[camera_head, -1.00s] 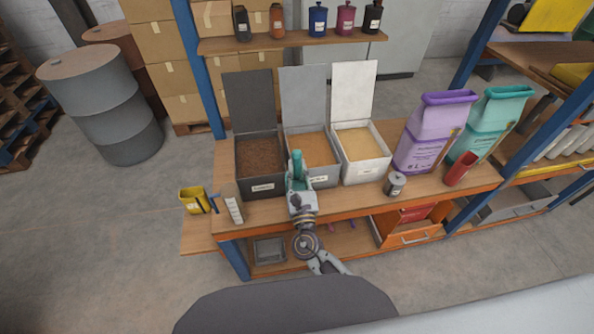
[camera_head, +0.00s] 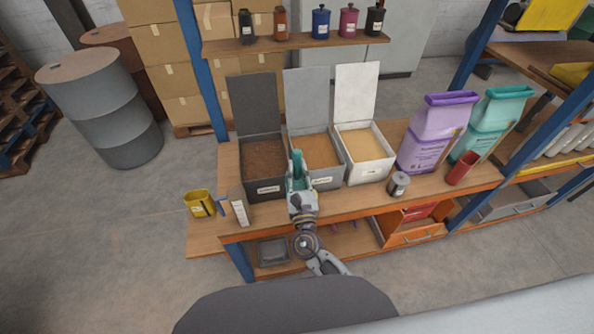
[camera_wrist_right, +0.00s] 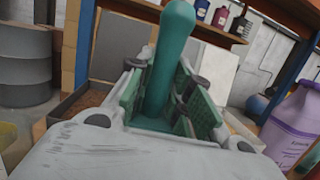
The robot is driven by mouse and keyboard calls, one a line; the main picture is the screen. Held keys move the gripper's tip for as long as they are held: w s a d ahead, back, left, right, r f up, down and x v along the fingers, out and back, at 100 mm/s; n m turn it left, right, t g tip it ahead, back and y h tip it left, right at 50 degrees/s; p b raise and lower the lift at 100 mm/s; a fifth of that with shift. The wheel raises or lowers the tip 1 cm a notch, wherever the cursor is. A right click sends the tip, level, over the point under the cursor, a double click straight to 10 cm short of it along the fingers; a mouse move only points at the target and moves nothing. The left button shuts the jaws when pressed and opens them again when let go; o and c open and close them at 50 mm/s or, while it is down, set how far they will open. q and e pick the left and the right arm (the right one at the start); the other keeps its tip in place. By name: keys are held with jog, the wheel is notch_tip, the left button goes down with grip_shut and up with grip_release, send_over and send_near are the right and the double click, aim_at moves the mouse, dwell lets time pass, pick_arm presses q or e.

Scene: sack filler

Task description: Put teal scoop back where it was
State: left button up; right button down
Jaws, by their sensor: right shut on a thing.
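The teal scoop (camera_head: 298,164) is held by my right gripper (camera_head: 299,182), which is shut on it. In the right wrist view the scoop's rounded teal handle (camera_wrist_right: 170,55) stands up between the gripper's fingers (camera_wrist_right: 165,95). In the head view the scoop is in front of the dark bin (camera_head: 264,190) and the grey bin (camera_head: 325,181), overlapping the gap between them. The gripper hides the scoop's lower part, and I cannot tell whether it touches a bin. My left gripper is not in view.
A white bin (camera_head: 369,173) stands right of the grey one. A grey can (camera_head: 398,184), a red scoop (camera_head: 462,168), purple and teal sacks (camera_head: 432,135) stand further right on the bench. A yellow container (camera_head: 199,203) and white box (camera_head: 238,208) are at the left end.

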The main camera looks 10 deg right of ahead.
aim_at(298, 165)
jog(key=shift+a+r+p, duration=0.1)
jog(key=shift+r+p, duration=0.65)
jog(key=shift+r, duration=0.1)
jog(key=shift+r+p, duration=0.85)
jog(key=shift+p, duration=0.1)
jog(key=w+d+f+m+g+h, duration=0.25)
jog(key=d+f+g+h, duration=0.2)
jog(key=d+f, duration=0.35)
jog(key=w+d+f+m+g+h, duration=0.1)
jog(key=d+f+m+g+h, duration=0.35)
jog(key=d, duration=0.55)
jog(key=s+d+f+m+g+y, duration=0.5)
jog(key=s+d+f+m+g, duration=0.5)
jog(key=d, duration=0.3)
jog(key=shift+d+f+g+y, duration=0.3)
jog(key=shift+f+g, duration=0.15)
jog(key=shift+g, duration=0.15)
